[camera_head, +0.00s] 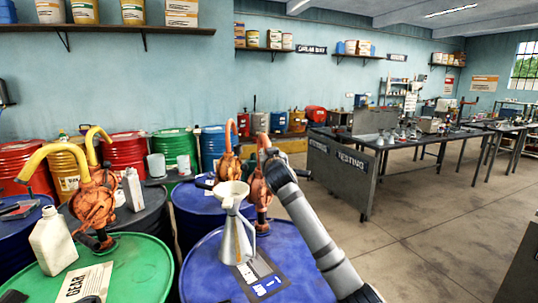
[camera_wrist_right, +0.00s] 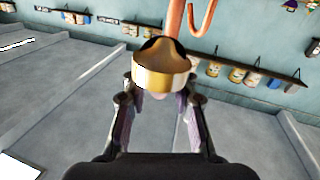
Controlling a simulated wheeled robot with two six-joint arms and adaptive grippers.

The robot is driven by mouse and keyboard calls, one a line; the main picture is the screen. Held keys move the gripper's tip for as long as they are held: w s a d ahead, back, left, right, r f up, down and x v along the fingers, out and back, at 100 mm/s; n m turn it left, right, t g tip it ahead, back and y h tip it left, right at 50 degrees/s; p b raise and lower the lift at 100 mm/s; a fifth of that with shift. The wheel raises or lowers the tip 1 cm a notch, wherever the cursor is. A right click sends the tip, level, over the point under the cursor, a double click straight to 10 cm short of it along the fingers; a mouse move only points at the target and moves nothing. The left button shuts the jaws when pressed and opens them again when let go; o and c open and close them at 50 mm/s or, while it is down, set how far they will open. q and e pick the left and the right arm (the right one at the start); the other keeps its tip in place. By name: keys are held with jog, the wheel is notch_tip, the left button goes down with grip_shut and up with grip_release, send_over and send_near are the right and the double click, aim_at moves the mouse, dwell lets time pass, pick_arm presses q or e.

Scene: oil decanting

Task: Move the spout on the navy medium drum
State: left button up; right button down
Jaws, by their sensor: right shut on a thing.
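An orange hand pump (camera_head: 259,186) rises from the lid, partly hidden by my arm. My right gripper (camera_head: 264,150) is at the top of this pump and covers most of its spout. In the right wrist view my right gripper (camera_wrist_right: 158,112) is shut on the spout (camera_wrist_right: 163,72), whose gold-coloured, open-ended part shows at the fingertips. An orange pipe (camera_wrist_right: 174,18) rises behind it.
A metal funnel (camera_head: 237,240) stands on the navy drum's lid, left of my arm. Another blue drum (camera_head: 195,203) with an orange pump (camera_head: 228,163) is behind. A green drum (camera_head: 140,270) with a pump and white jug (camera_head: 53,241) is left. Open floor lies right.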

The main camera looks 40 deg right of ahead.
pick_arm(q)
jog(key=shift+w+r, duration=0.1)
jog(key=shift+w, duration=0.25)
pick_arm(e)
jog(key=shift+d+r, duration=0.1)
jog(key=shift+r, duration=0.2)
jog(key=c, duration=1.4)
grip_release()
jog(key=o, duration=0.4)
jog(key=shift+d+f, duration=0.1)
jog(key=shift+f, duration=0.15)
jog(key=shift+c, duration=0.2)
jog(key=shift+s+a, duration=0.25)
jog(key=v, duration=1.1)
pick_arm(q)
jog(key=shift+s, duration=0.1)
pick_arm(e)
jog(key=shift+s+a+f, duration=0.1)
jog(key=shift+s, duration=0.05)
